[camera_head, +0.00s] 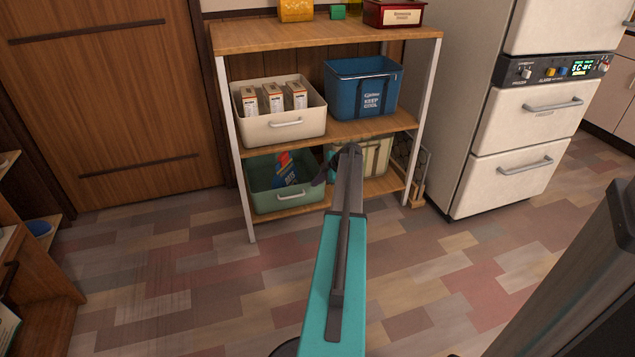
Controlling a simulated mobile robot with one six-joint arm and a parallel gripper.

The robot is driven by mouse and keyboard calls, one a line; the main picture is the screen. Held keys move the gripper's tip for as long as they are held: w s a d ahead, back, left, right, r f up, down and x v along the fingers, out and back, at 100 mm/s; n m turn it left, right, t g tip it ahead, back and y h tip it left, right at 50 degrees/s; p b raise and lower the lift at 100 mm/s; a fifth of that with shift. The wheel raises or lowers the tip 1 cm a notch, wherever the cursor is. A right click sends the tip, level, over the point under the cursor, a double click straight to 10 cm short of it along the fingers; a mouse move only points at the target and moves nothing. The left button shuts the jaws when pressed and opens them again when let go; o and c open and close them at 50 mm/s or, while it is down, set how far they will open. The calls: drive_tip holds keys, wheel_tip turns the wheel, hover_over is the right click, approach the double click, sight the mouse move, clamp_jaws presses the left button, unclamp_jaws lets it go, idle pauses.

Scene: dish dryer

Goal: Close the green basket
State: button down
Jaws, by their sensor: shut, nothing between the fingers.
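The green basket (265,203) stands on the lower shelf at the left, with its white handle facing the front. Its top is open, and a blue and red packet (284,168) lies inside. Its front reaches out to about the shelf's front edge. My arm extends from the bottom of the picture toward the shelf. My gripper (319,180) is the dark end by the basket's right front corner. It is shut and empty, its fingers are small and partly hidden, and I cannot tell whether it touches the basket.
A white basket (300,127) with several boxes and a blue cooler basket (347,98) stand on the shelf above. A striped basket (376,158) sits right of the green one, partly behind my arm. A white fridge (520,125) stands at right. The floor in front is clear.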

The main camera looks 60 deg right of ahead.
drive_tip(key=shift+w+d+r, duration=0.1)
drive_tip(key=shift+w+d, duration=0.1)
drive_tip(key=shift+w, duration=0.15)
drive_tip(key=s+a+r+p, duration=0.3)
drive_tip(key=s+r, duration=0.4)
drive_tip(key=s, duration=0.3)
drive_tip(key=shift+r, duration=0.25)
idle(0.4)
